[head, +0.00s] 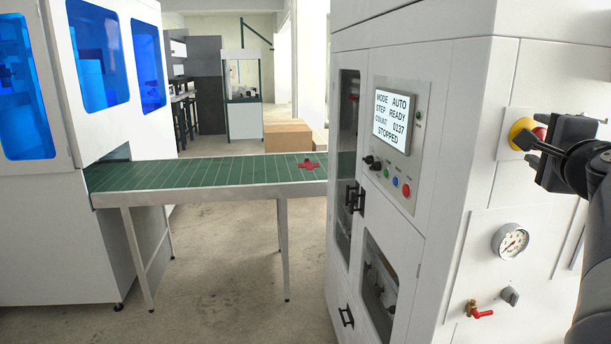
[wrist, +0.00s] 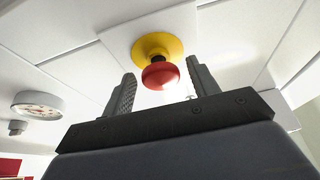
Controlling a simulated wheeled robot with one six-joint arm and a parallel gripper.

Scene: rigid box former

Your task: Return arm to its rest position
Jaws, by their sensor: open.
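My gripper (head: 541,143) is at the right of the head view, at the side wall of the white machine (head: 470,130). In the wrist view my gripper (wrist: 163,92) is open, its two dark fingers apart with nothing held between them. A red emergency stop button (wrist: 160,76) on a yellow base (wrist: 157,46) shows ahead of and between the fingertips. In the head view the yellow base (head: 521,132) is partly hidden by my gripper. I cannot tell whether a finger touches the button.
A pressure gauge (head: 510,241) and a red-handled valve (head: 479,311) sit below on the same wall. The front has a control panel (head: 396,142) reading STOPPED. Open floor (head: 230,275) lies below the conveyor.

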